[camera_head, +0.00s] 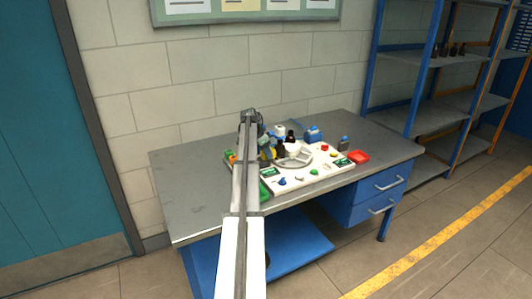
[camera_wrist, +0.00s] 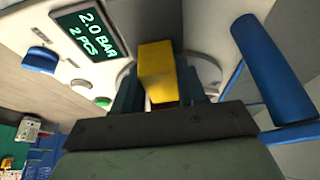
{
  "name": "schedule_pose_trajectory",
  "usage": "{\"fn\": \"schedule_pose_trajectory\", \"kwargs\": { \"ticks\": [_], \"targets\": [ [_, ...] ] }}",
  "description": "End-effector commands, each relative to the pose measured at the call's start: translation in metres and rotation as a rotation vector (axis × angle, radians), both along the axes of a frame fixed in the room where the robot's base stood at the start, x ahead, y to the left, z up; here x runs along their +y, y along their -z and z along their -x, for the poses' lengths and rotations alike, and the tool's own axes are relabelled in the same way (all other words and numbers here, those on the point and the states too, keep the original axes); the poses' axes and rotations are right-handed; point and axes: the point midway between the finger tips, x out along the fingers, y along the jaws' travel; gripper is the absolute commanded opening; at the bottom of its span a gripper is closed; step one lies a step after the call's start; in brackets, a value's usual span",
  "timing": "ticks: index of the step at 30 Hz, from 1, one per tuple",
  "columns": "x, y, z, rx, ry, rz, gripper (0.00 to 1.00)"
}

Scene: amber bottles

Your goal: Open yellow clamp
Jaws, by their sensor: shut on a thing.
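The yellow clamp (camera_wrist: 157,72) shows as a yellow block in the wrist view. My gripper (camera_wrist: 160,88) is shut on it, with one dark finger on each side. The lower end of the block is hidden between the fingers and the dark gripper body. In the head view a small yellow patch (camera_head: 265,141) shows just right of my arm, near my gripper (camera_head: 254,127). My arm hides much of that spot. I cannot tell from these frames how far the clamp is open.
A white station (camera_head: 312,176) with knobs stands on the grey workbench (camera_head: 190,190). Dark bottles (camera_head: 290,136) stand behind its grey ring (camera_head: 300,160). A red tray (camera_head: 358,157) is at right, a green one (camera_head: 265,192) in front. A blue cylinder (camera_wrist: 268,65) is close right of my gripper.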

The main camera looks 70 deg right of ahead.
Motion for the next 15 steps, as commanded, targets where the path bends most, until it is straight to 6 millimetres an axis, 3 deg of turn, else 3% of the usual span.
{"fn": "schedule_pose_trajectory", "kwargs": {
  "ticks": [9, 15],
  "targets": [
    [0.0, -0.0001, -0.0001, 0.0, 0.0, 0.0, 0.0],
    [0.0005, -0.0001, -0.0005, 0.0, 0.0, 0.0, 0.0]
  ]
}}
